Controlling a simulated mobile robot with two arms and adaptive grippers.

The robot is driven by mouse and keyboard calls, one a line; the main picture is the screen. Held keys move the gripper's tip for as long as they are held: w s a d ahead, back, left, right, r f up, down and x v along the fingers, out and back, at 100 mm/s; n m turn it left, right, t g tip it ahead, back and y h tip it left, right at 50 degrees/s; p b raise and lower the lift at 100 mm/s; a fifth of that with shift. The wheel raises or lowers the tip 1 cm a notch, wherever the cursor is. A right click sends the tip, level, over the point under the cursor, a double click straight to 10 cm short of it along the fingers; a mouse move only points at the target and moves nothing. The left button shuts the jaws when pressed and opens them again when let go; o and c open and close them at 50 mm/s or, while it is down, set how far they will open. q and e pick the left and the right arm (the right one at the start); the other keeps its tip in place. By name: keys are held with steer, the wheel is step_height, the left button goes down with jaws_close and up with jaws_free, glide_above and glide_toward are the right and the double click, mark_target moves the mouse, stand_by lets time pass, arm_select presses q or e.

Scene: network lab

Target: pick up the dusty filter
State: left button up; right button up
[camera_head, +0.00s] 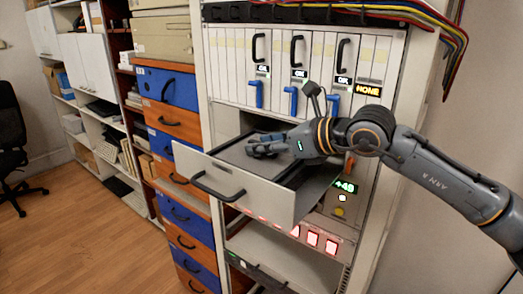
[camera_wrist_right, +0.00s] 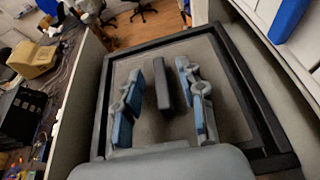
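The dusty filter is a grey-brown panel (camera_wrist_right: 228,112) in a dark frame, lying in a pulled-out drawer (camera_head: 235,195) of the rack. A dark bar handle (camera_wrist_right: 165,84) stands up from its middle. In the head view part of the filter (camera_head: 233,152) shows beside my gripper. My right gripper (camera_head: 264,146) reaches over the drawer from the right. In the wrist view its blue-padded fingers (camera_wrist_right: 163,92) are open, one on either side of the handle, with gaps to it. My left gripper is in neither view.
The drawer's front panel has a black handle (camera_head: 217,188). Above are white rack modules with black handles and blue levers (camera_head: 291,99). A lit panel (camera_head: 345,186) is right of the drawer. Blue and orange drawers (camera_head: 167,87) stand to the left, with open floor (camera_head: 95,230) beyond.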

steer(key=shift+d, duration=0.1)
steer(key=shift+c, duration=0.4)
steer(key=c, duration=0.7)
jaws_close()
